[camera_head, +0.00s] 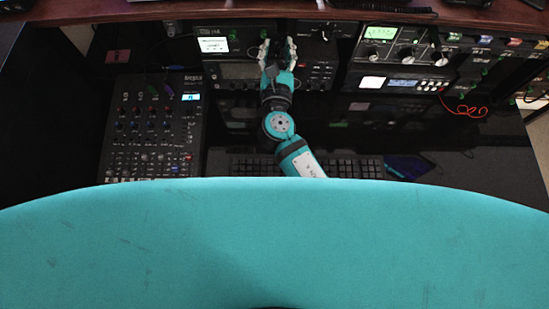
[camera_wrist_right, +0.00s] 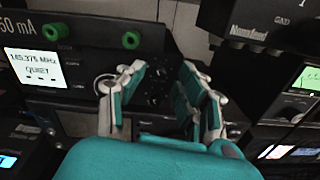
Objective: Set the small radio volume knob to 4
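The small radio (camera_head: 235,45) is a dark unit at the back of the desk, with a lit white screen at its left. In the right wrist view its screen (camera_wrist_right: 35,67) reads about 145.375 MHz and QUIET. My right gripper (camera_head: 279,48) is in front of the radio's face; in the wrist view its fingers (camera_wrist_right: 162,70) are apart, with small dark knobs (camera_wrist_right: 156,86) visible in the gap. A knob with a pale ring (camera_wrist_right: 103,83) is left of the fingers. I cannot read which knob is the volume or its setting. My left gripper is not in view.
Two green knobs (camera_wrist_right: 131,40) stick out from the panel above. A mixer (camera_head: 150,128) is at the left, and other radio units (camera_head: 405,48) stand at the right. A keyboard (camera_head: 350,167) lies below my right arm.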

